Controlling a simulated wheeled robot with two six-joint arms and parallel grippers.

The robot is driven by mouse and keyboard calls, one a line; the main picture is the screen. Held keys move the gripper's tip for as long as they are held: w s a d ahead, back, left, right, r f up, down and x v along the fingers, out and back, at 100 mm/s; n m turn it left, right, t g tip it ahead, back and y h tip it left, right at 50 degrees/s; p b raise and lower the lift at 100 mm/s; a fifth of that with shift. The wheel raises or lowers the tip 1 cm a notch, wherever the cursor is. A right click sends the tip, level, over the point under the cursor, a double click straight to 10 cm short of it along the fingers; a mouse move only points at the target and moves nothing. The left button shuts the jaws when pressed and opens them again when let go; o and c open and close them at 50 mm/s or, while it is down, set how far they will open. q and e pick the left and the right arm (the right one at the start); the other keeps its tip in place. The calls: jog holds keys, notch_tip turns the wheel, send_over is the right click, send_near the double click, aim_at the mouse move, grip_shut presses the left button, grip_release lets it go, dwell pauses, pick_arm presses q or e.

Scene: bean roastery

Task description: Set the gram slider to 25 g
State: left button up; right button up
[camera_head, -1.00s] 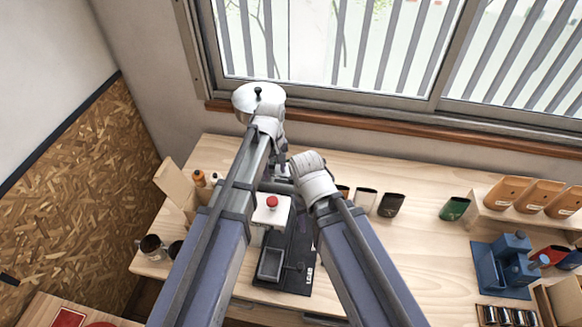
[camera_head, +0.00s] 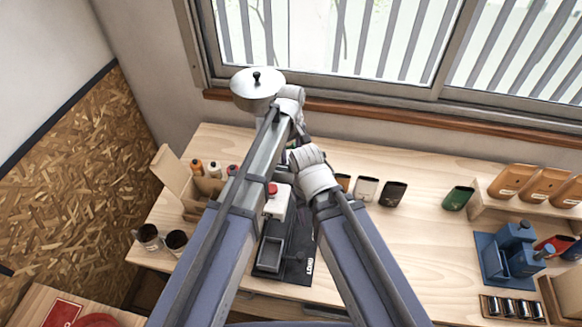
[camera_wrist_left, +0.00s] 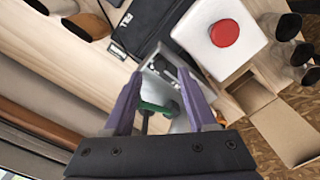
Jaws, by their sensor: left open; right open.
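The dosing machine has a white body with a red button (camera_head: 271,190) and a round silver hopper (camera_head: 258,87) on top. In the left wrist view the red button (camera_wrist_left: 224,33) is at the upper right. A metal plate (camera_wrist_left: 160,68) with dark markings and a small green part (camera_wrist_left: 156,108) on a dark stem show between my left fingers; this looks like the slider, but I cannot read its setting. My left gripper (camera_wrist_left: 160,88) is open around that area, contact unclear. In the head view my arms hide the slider. My right gripper (camera_head: 287,158) is open beside the machine, mostly hidden.
The machine's black base (camera_head: 300,255) holds a grey tray (camera_head: 269,254). Dark mugs (camera_head: 148,237) and an open cardboard box (camera_head: 172,172) stand left. Small bean cups (camera_head: 366,188) and a blue device (camera_head: 510,255) stand right.

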pick_arm(q)
notch_tip(320, 180, down, 4)
jog(key=b, duration=0.3)
jog(key=shift+f, duration=0.15)
jog(key=shift+c, duration=0.2)
grip_shut()
dwell(1.0)
